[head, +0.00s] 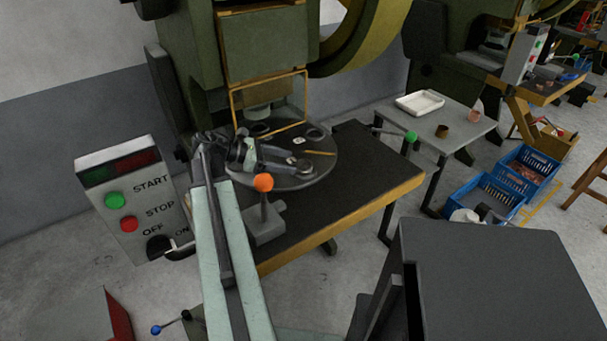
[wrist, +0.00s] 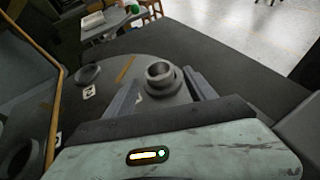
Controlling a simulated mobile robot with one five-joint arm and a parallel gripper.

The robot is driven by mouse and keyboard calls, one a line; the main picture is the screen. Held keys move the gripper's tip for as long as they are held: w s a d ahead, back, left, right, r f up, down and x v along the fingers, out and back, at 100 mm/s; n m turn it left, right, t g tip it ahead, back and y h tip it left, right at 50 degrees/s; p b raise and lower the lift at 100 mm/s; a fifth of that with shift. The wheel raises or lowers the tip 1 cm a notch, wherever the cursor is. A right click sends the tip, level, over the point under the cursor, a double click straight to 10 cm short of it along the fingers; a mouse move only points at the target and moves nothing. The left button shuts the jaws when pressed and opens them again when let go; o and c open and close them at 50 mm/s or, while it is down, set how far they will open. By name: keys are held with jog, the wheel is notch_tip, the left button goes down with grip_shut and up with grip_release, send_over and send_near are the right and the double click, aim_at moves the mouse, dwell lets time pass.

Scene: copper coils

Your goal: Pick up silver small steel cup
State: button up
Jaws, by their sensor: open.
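The small steel cup (wrist: 160,74) is grey and round with an open top. In the wrist view it stands on the round press table, in line with the gap between my fingers. In the head view a small round shape at the tip of my gripper (head: 287,162) looks like the cup (head: 305,167). My gripper is open, with one finger on each side of the cup in the wrist view. I cannot tell whether either finger touches it.
The round grey table (head: 270,181) carries other round rings (wrist: 88,73) and a yellow strip (head: 320,153). A yellow guard frame (head: 232,112) rises behind my gripper. An orange-knobbed lever (head: 263,183) stands in front. A side table (head: 462,126) holds a white tray (head: 419,102).

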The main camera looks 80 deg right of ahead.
aim_at(300, 164)
jog(key=b+x, duration=0.2)
jog(key=x, duration=0.3)
jog(key=shift+d, duration=0.1)
grip_shut()
jog(key=shift+r, duration=0.1)
notch_tip(300, 164, up, 10)
jog(key=p, duration=1)
